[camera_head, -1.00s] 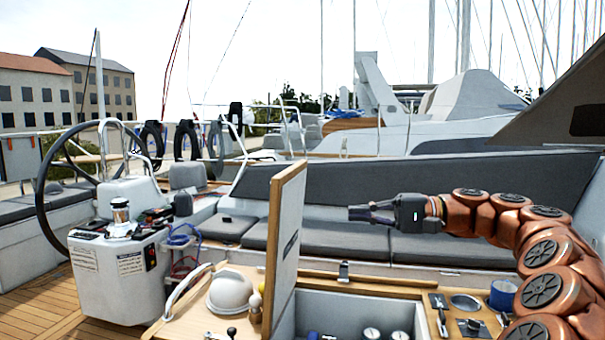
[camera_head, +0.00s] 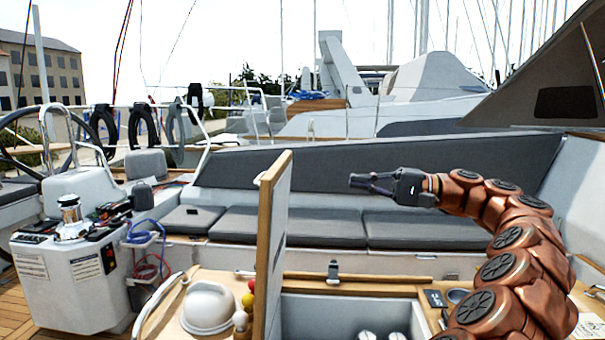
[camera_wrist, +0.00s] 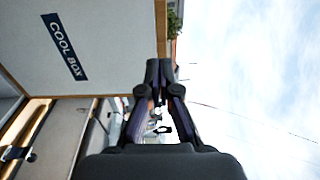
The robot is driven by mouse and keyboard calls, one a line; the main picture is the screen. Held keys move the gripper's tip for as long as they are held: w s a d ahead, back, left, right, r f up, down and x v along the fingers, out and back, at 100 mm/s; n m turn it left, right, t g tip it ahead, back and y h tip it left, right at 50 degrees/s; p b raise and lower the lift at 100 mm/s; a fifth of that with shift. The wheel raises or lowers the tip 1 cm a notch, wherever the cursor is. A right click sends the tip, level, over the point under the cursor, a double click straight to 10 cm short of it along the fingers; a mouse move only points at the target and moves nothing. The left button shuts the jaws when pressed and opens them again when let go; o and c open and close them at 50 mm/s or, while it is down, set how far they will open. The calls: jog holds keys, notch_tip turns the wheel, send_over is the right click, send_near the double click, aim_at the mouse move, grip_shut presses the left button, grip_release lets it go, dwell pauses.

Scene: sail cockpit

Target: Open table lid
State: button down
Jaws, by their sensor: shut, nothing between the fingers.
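The table lid (camera_head: 274,240) stands upright, seen nearly edge-on in the head view, with a wooden edge and a pale face. In the wrist view the lid (camera_wrist: 105,40) fills the upper left, with a "COOL BOX" label. The compartment (camera_head: 310,315) to its right is open. My gripper (camera_head: 353,180) is to the right of the lid near its upper part, apart from it in the head view, pointing left. In the wrist view my gripper (camera_wrist: 160,64) has its fingertips together, empty, close to the lid's wooden edge in the picture.
White-topped cans (camera_head: 397,336) stand inside the compartment. A white helmet (camera_head: 207,308) and small balls lie on the table left of the lid. A grey bench (camera_head: 325,228) runs behind. A winch pedestal (camera_head: 68,270) and steering wheel are at the left.

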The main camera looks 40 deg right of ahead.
aim_at(280, 173)
jog(key=p+x, duration=0.3)
jog(key=x, duration=0.9)
jog(key=shift+w+a+r, duration=0.1)
jog(key=shift+a, duration=0.35)
jog(key=shift+w+a+p, duration=0.45)
jog(key=shift+a, duration=0.05)
